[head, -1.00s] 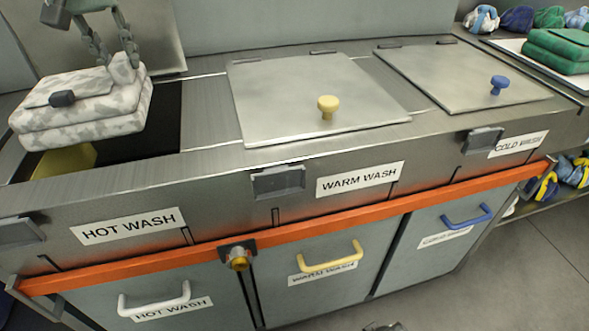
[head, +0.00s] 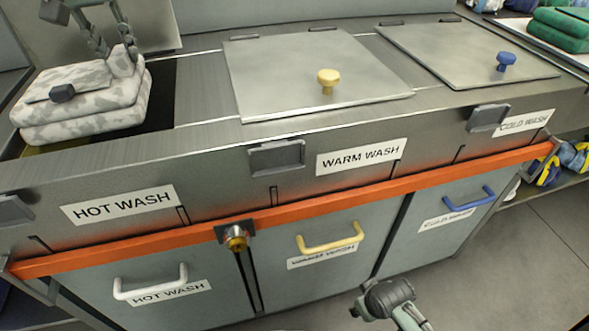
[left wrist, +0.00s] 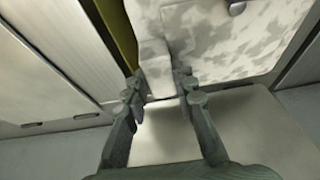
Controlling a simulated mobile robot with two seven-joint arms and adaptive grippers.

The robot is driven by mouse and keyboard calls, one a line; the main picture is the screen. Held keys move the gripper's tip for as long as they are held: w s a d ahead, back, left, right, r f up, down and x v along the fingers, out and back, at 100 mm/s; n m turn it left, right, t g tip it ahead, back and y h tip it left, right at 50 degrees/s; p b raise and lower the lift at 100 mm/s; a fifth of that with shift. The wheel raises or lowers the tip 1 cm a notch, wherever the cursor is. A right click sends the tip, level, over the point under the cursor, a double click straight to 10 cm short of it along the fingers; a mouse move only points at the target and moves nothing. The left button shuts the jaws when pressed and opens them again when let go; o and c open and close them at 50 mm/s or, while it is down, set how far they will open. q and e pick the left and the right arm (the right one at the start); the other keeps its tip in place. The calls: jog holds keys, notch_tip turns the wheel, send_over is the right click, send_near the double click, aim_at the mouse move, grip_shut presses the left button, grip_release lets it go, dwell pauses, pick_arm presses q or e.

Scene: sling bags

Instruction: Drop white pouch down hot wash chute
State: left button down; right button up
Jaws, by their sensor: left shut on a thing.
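The white pouch (head: 95,107) is a folded, grey-mottled bag with a dark buckle. It is over the open hot wash chute (head: 162,95) at the left of the counter and covers most of the opening. My left gripper (head: 124,58) is shut on the pouch's right edge. In the left wrist view the pouch (left wrist: 225,42) is pinched between the two fingers (left wrist: 160,88). Whether its underside touches the chute rim is hidden.
The warm wash lid (head: 290,75) with yellow knob and cold wash lid (head: 450,50) with blue knob are closed, to the right. An orange rail (head: 290,207) runs along the front. Green folded bags (head: 560,28) lie at the far right.

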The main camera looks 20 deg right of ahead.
pick_arm(q)
jog(key=c, duration=1.2)
grip_release()
jog(key=shift+o, duration=0.2)
jog(key=v, duration=1.2)
